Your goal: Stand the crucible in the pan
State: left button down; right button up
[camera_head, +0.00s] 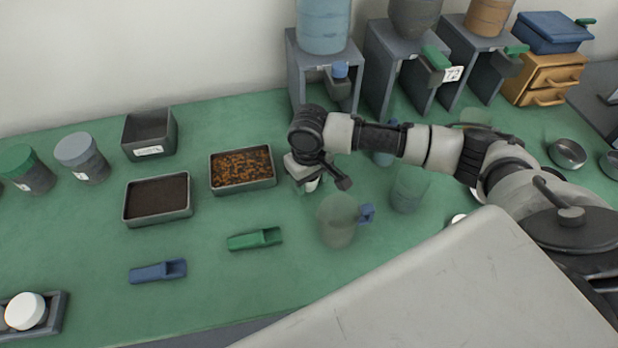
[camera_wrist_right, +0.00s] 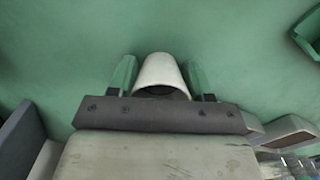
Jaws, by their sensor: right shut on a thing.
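The white crucible (camera_wrist_right: 162,70) is between the two fingers of my right gripper (camera_wrist_right: 162,78) in the right wrist view, its dark open mouth toward the wrist. In the head view my right gripper (camera_head: 311,180) is over the green bench, right of the tray of orange-brown grains, and the crucible is mostly hidden under the wrist. A round metal pan (camera_head: 567,153) lies at the far right of the bench, well away from the gripper. A second, similar pan (camera_head: 611,163) is cut by the right edge. My left gripper is not in view.
A clear beaker (camera_head: 338,232) stands close in front. Grey dispenser stands (camera_head: 297,79) line the back.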

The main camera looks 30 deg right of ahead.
jog(key=o, duration=0.9)
jog(key=shift+f, duration=0.1)
